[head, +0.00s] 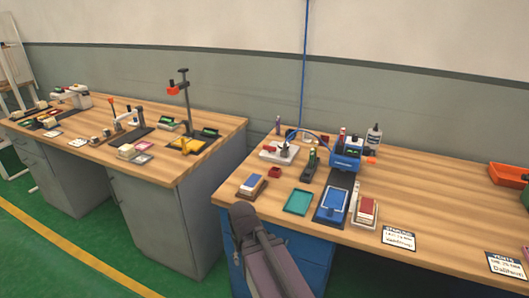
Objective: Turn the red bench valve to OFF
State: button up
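I cannot make out a red bench valve for certain. Red or orange-red parts show on a blue device (346,152) on the right bench, which has an orange-red end piece (371,160) on its right side. A small red block (275,172) lies left of it. On the left bench, a stand (184,96) carries an orange-red part near its top, and a small orange-red lever (111,102) stands farther left. No OFF marking is readable. Part of my own arm rises at the bottom centre, in front of the right bench; my gripper's fingers are not in view.
The right bench (445,185) holds a teal tray (298,202), a blue tray (332,205), a bottle (374,137) and two label cards (398,236). An orange bin (508,174) sits at far right. A floor gap separates it from the left bench (222,125).

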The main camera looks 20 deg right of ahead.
aim_at(270, 148)
jog(key=u, duration=0.05)
jog(key=k, duration=1.15)
jog(key=z, duration=0.35)
jog(key=i, duration=1)
jog(key=z, duration=0.1)
